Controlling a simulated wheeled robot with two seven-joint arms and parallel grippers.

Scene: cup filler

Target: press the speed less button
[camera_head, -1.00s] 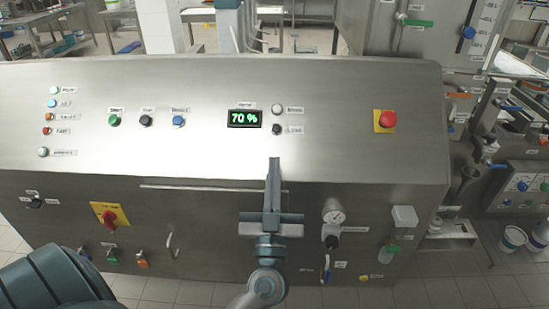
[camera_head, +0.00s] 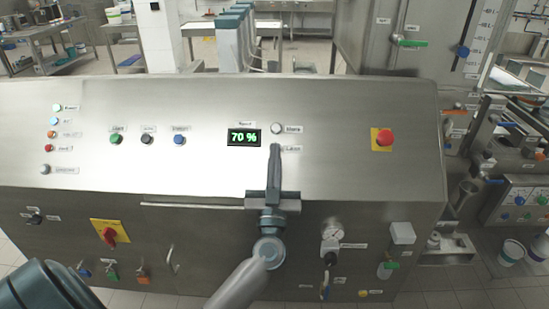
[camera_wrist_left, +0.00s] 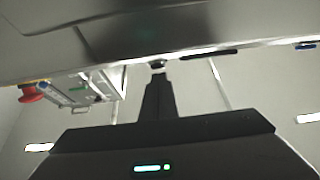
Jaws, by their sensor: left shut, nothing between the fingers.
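The control panel's speed display (camera_head: 244,137) reads 70 %, with a white button (camera_head: 276,128) to its right. The black less button is hidden in the head view behind the tip of my left gripper (camera_head: 274,149); only its label (camera_head: 290,149) shows beside the tip. In the left wrist view a small dark button (camera_wrist_left: 157,64) lies right at the end of my left gripper (camera_wrist_left: 156,76). The gripper is shut and empty. I cannot tell whether it touches the button. My right gripper is not in view.
Green (camera_head: 116,139), black (camera_head: 148,139) and blue (camera_head: 180,140) buttons sit left of the display. A red emergency button (camera_head: 384,138) on a yellow plate is further right. A long handle (camera_head: 190,206) runs along the front below the sloped panel.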

